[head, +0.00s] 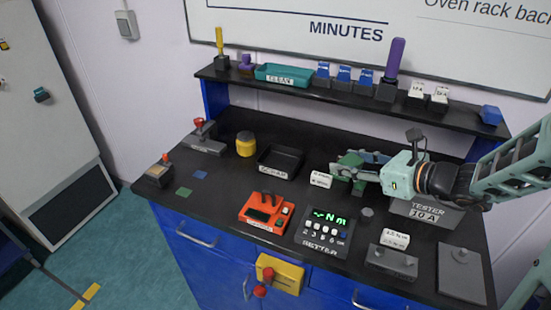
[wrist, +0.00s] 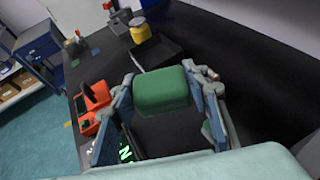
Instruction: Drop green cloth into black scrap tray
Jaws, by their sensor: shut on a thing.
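The green cloth (wrist: 162,91) is a thick, rounded green pad between the two fingers of my gripper (wrist: 165,108) in the wrist view. My gripper (head: 349,170) is shut on it, above the black bench. In the head view the cloth (head: 350,160) shows as a green patch, partly hidden by the fingers. The black scrap tray (head: 264,168) is an open, shallow box with a white label on its front, left of my gripper. It looks empty. The tray (wrist: 174,47) also shows beyond the cloth in the wrist view, partly covered by it.
A yellow-lidded jar (head: 245,145) stands just left of the tray. An orange device (head: 266,212) and a black setter with green digits (head: 326,231) are in front. A small white label (head: 320,180) stands between tray and gripper. A loaded shelf (head: 300,88) runs behind.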

